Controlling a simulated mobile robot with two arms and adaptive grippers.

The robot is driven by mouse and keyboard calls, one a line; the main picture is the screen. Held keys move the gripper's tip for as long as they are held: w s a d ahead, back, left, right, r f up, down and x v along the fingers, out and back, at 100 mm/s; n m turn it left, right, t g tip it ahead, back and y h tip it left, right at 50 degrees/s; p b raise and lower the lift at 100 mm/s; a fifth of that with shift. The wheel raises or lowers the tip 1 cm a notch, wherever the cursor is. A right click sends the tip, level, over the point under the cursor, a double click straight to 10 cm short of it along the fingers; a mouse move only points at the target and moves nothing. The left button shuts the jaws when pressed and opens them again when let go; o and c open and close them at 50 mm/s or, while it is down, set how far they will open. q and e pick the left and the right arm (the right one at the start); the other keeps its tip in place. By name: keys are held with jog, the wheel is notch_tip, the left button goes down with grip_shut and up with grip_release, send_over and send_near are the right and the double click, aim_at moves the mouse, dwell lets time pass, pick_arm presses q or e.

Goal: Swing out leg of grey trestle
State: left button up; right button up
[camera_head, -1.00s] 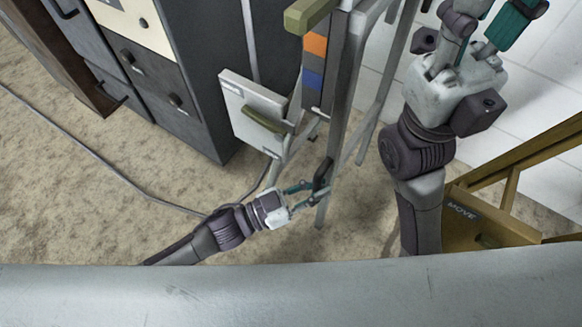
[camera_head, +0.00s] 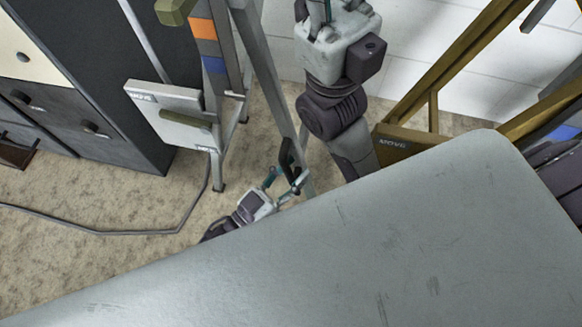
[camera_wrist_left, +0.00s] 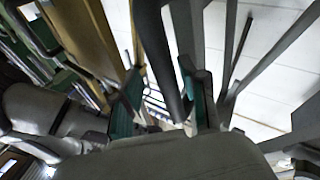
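The grey trestle has a long slanting leg (camera_head: 262,72) in the head view, running down to the floor. A small black handle (camera_head: 288,157) sits low on that leg. My left gripper (camera_head: 285,181) is at the leg's lower part, just below the handle. Its teal fingers are apart, and I see no firm grip. In the left wrist view the fingers (camera_wrist_left: 165,105) stand spread with a dark bar (camera_wrist_left: 162,50) between them; contact cannot be told. The arm at the top of the head view is raised, with its gripper mostly cut off by the upper edge.
A white panel with an olive handle (camera_head: 178,120) hangs on the trestle's left side. A dark cabinet (camera_head: 105,75) stands left. A cable (camera_head: 120,232) lies on the floor. A yellow-brown trestle (camera_head: 450,65) stands right. A large grey surface fills the lower foreground.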

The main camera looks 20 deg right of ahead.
pick_arm(q)
jog(key=shift+a, duration=0.2)
jog(key=v, duration=0.7)
dwell(0.4)
